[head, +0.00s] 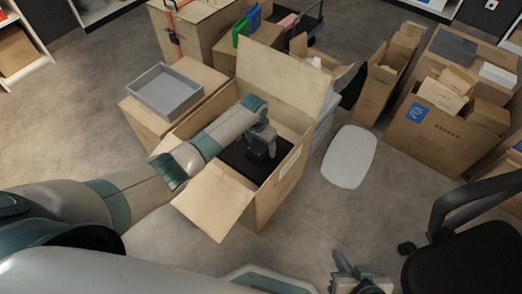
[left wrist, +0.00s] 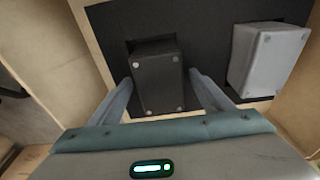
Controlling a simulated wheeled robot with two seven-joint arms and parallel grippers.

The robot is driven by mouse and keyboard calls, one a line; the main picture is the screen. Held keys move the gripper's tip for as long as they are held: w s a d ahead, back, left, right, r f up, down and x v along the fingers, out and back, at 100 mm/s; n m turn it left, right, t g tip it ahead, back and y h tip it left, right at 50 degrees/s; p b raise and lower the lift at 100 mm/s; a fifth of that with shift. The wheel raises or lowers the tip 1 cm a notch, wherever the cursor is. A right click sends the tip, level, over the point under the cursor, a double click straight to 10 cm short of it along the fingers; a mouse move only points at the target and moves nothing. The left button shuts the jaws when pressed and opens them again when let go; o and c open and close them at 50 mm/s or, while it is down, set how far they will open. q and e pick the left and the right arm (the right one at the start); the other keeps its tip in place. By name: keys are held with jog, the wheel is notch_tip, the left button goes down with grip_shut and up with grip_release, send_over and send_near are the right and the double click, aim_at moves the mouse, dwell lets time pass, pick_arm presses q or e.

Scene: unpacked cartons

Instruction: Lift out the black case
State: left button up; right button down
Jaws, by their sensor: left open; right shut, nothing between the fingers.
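The black case (left wrist: 157,82) sits in a black insert (left wrist: 200,25) inside an open carton (head: 268,205). In the left wrist view it lies between the two fingers of my left gripper (left wrist: 160,92), which are open on either side of it. In the head view my left gripper (head: 262,148) reaches down into the carton and hides most of the case. My right gripper (head: 358,280) is at the bottom edge of the head view, shut and empty, away from the carton.
A light grey case (left wrist: 267,58) sits in the insert to the right of the black case. The carton's flaps stand open around it. A grey tray (head: 165,91) rests on a carton at left. A white oval panel (head: 349,157) lies on the floor; a black chair (head: 470,245) stands at right.

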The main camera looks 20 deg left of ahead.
aim_at(261, 144)
pick_arm(q)
jog(key=shift+f, duration=0.15)
pick_arm(e)
jog(key=shift+w, duration=0.1)
pick_arm(q)
jog(key=c, duration=1.2)
